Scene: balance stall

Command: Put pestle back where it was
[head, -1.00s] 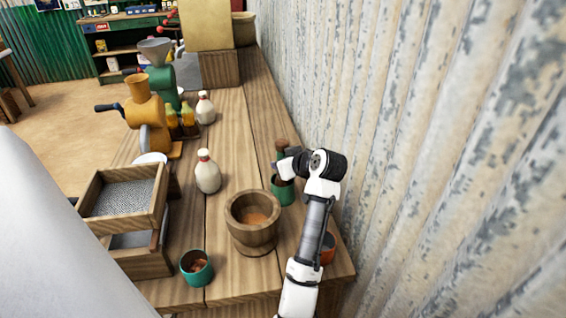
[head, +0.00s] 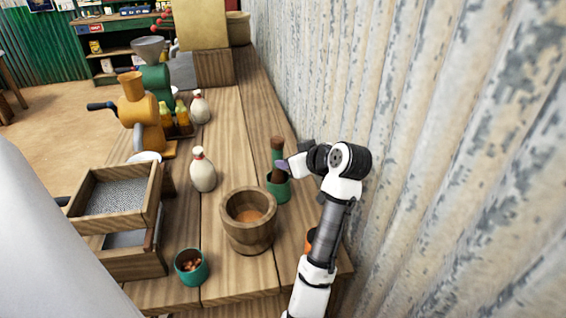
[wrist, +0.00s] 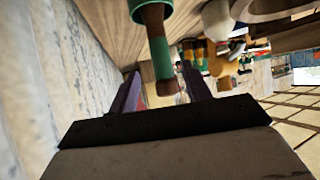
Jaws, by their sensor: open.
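The pestle (head: 277,152), brown with a green band, stands in a green cup (head: 279,190) on the bench near the wall, its top sticking out. In the wrist view the pestle (wrist: 157,40) comes from the green cup at the top edge, and its brown end shows between my finger tips. My gripper (head: 287,165) is open, just right of the pestle, and holds nothing. It also shows in the wrist view (wrist: 160,72). I cannot tell whether a finger touches the pestle. The wooden mortar (head: 250,235) stands in front of the cup with orange-brown powder inside.
A teal cup (head: 191,267) with brown pieces stands at the front. White bottles (head: 203,170), a sieve box (head: 115,193) and an orange grinder (head: 140,105) stand to the left. An orange cup (head: 309,240) is partly behind my arm. The corrugated wall (head: 430,130) is close on the right.

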